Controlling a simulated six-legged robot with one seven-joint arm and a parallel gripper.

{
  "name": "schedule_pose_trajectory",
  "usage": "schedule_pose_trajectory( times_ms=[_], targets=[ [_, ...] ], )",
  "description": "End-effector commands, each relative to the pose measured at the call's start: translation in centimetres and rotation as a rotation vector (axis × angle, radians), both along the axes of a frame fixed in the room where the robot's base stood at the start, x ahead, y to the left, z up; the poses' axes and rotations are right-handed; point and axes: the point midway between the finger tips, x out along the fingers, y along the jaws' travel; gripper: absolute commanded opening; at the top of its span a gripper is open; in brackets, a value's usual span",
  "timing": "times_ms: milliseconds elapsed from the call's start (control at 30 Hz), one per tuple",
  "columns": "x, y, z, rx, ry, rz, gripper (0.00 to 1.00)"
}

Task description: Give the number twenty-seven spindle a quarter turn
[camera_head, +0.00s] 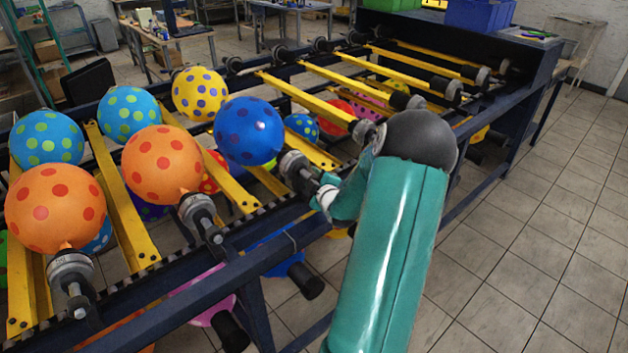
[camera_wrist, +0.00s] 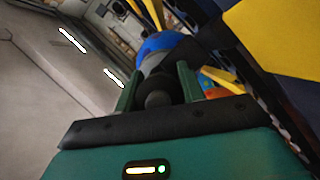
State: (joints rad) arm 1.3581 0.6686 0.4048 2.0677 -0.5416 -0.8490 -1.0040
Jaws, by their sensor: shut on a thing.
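My gripper (camera_head: 326,192), at the end of my teal arm, is shut on the outer end of a dark spindle (camera_head: 297,170) at the front rail. That spindle carries a blue balloon with dark spots (camera_head: 249,131). In the wrist view, the two green fingers of my gripper (camera_wrist: 157,92) sit on either side of the dark round spindle end (camera_wrist: 156,82), with the blue balloon (camera_wrist: 160,43) beyond. No number is legible on the spindle. My gripper partly hides its end in the head view.
Neighbouring front spindles (camera_head: 200,215) and (camera_head: 72,275) carry orange balloons (camera_head: 163,164) with red spots. Yellow bars (camera_head: 120,200) cross the dark frame (camera_head: 230,278). More balloons hang below. Tiled floor (camera_head: 530,240) is clear at the right.

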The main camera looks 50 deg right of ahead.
Motion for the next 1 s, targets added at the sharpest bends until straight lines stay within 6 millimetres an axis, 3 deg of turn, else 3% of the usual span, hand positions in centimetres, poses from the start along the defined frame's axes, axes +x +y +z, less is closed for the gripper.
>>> schedule_pose_trajectory(
  times_ms=[367,1000],
  targets=[
    [0.01,0.03,-0.01,0.14,-0.031,0.0,0.17],
    [0.0,0.32,-0.34,0.705,-0.157,-0.001,0.17]
  ],
)
